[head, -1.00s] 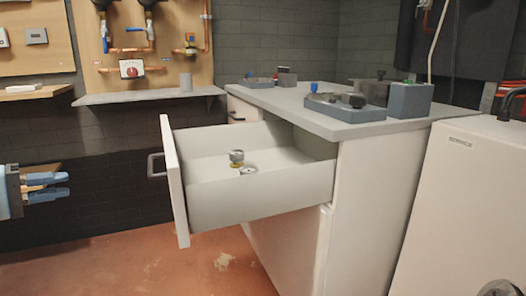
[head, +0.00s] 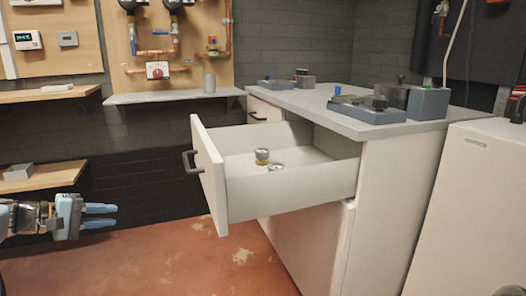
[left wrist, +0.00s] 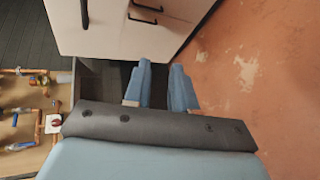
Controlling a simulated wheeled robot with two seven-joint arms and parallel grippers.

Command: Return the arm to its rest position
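My left gripper (head: 114,216) is at the lower left of the head view, with its two blue fingers pointing right. A narrow gap separates the fingers, and nothing shows between them. The left wrist view also shows the left gripper (left wrist: 160,72) with its fingers apart and empty. It is in free air, left of the open white drawer (head: 290,195) and apart from it. My right gripper is not in view.
The drawer stands pulled out of the white cabinet (head: 375,210) and holds a small brass-and-grey fitting (head: 262,156) and another small part (head: 276,168). Wooden shelves (head: 60,177) are at the left wall. The reddish floor (head: 150,265) is clear.

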